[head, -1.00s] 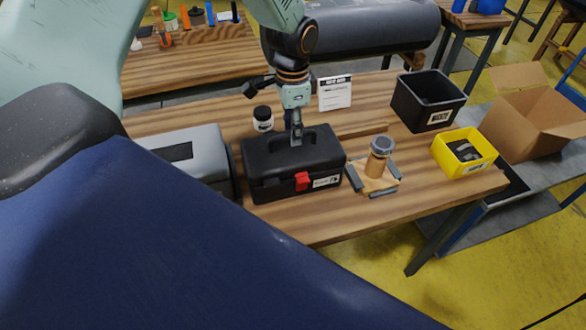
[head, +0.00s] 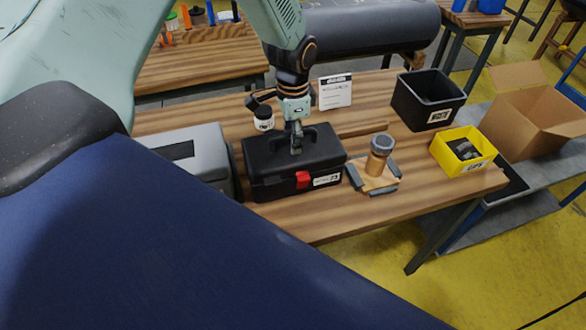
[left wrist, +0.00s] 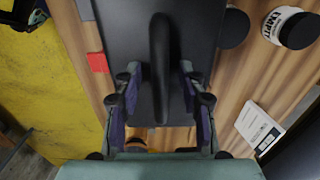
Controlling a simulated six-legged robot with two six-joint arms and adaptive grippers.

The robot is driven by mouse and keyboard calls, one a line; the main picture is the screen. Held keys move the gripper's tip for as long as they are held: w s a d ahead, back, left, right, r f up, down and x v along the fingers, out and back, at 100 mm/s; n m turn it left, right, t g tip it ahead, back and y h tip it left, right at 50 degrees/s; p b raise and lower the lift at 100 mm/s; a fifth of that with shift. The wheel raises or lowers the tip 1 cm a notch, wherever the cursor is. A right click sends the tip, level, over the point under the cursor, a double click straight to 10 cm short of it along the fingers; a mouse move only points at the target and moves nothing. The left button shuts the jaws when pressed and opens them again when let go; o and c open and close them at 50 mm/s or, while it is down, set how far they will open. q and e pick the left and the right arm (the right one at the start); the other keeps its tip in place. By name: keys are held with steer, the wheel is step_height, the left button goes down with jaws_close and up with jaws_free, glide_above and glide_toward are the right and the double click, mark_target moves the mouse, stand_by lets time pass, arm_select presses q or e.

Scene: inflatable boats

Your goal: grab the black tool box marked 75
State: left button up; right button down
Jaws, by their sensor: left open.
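The black tool box (head: 277,178) with a red latch and a white label stands on the wooden table in the head view. The end of its label seems to read 75, but it is small. My left gripper (head: 296,145) is at the box's top handle. In the left wrist view, the box (left wrist: 200,50) lies below, and its black handle (left wrist: 160,70) runs between the two open fingers of my left gripper (left wrist: 160,80). The fingers stand apart on both sides of the handle. My right gripper is not in view.
A grey case (head: 185,155) stands close left of the box. A clamp-like fixture with a copper-coloured cylinder (head: 377,162) is to the right. A white jar (head: 264,119) and a notice card (head: 335,91) are behind. A black bin (head: 425,103) and yellow bin (head: 452,165) stand further right.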

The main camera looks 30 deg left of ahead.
arm_select(q)
steer(key=shift+c, duration=0.5)
jaws_close()
stand_by(0.5)
